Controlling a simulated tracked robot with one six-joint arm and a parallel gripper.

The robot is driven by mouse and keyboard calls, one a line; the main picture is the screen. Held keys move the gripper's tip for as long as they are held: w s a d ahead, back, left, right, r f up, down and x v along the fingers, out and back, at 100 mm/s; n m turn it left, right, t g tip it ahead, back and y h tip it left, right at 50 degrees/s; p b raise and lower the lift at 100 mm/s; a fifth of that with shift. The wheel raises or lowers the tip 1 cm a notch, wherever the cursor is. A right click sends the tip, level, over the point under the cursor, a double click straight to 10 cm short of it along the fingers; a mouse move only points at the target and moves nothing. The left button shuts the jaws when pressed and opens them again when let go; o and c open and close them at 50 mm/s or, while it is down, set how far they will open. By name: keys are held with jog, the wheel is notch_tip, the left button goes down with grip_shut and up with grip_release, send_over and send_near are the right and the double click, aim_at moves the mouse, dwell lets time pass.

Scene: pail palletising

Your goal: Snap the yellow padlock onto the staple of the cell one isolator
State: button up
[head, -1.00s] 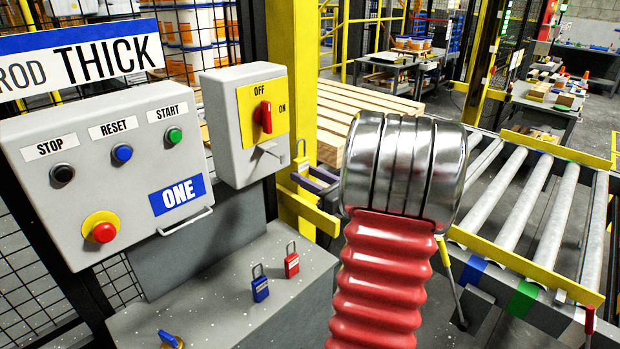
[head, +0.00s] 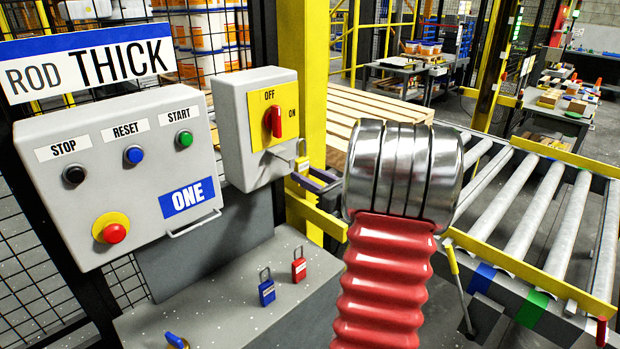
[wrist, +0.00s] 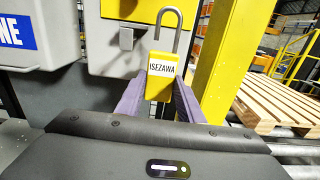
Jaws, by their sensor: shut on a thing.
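The yellow padlock (wrist: 159,88), labelled ISEZAWA, is upright between the purple fingers of my gripper (wrist: 159,100), which is shut on it. Its shackle points up and looks open, with the left leg ending short above the body. In the head view the padlock (head: 302,167) is small, just right of the isolator. The cell one isolator (head: 235,130) is a grey box with a yellow plate and a red switch. Its grey staple (head: 284,153) sticks out below the plate; in the wrist view the staple (wrist: 126,39) is left of the shackle, apart from it in the picture.
A blue padlock (head: 267,292) and a red padlock (head: 299,268) stand on the grey shelf below. The button panel ONE (head: 110,215) is left of the isolator. A yellow post (head: 313,90) rises close behind on the right. A roller conveyor (head: 530,215) lies further right.

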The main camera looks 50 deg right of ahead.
jog(key=shift+w+a, duration=0.1)
jog(key=shift+w, duration=0.1)
jog(key=w+a+f, duration=0.3)
jog(key=a+f, duration=0.1)
jog(key=shift+w+a, duration=0.15)
jog(key=shift+a, duration=0.15)
dwell(2.6)
jog(key=shift+w, duration=0.1)
jog(key=shift+r, duration=1)
dwell(0.9)
jog(key=shift+f, duration=0.7)
jog(key=o, duration=1.3)
jog(key=shift+o, duration=0.2)
jog(key=shift+r, duration=0.1)
